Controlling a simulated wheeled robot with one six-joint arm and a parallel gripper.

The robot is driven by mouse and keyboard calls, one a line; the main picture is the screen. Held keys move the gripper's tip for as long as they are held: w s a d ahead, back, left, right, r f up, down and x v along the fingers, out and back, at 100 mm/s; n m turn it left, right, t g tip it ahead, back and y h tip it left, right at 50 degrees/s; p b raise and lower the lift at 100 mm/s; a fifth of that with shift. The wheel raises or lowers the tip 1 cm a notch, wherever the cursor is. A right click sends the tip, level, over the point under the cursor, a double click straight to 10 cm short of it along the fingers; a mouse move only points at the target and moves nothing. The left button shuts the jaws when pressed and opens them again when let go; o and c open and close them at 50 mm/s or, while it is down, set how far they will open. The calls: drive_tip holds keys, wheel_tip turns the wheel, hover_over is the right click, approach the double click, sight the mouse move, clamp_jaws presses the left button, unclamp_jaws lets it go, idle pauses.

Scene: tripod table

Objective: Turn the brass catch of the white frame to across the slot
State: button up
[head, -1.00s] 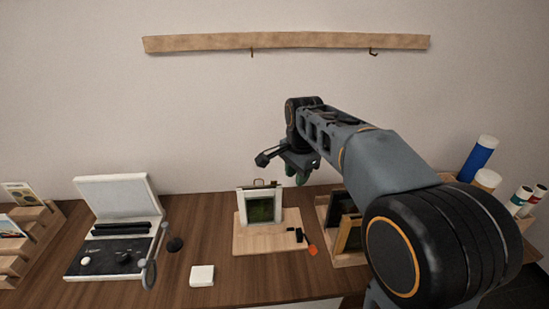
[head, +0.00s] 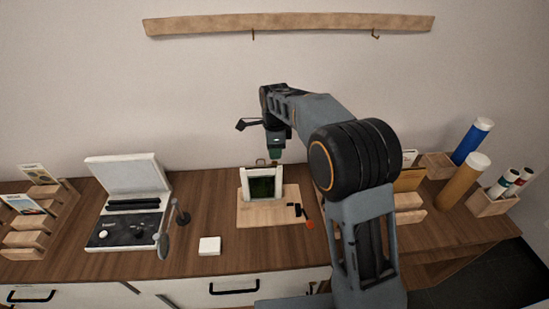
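The white frame (head: 244,185) stands upright on a light wooden board (head: 262,215), with a dark green picture inside it. A small brass-coloured part (head: 261,162) shows at its top edge; it is too small to tell which way it is turned. My gripper (head: 275,155) hangs pointing down just above and slightly right of the frame's top. Whether its fingers touch the frame, and whether they are apart, is too small to tell.
A white block (head: 209,246) sits front left. An open white case (head: 125,233) and a lamp-like stand (head: 164,243) are further left. Wooden racks and tubes (head: 463,181) stand right.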

sight(275, 163)
drive_tip(key=shift+f, duration=2)
drive_tip(key=shift+c, duration=0.3)
clamp_jaws()
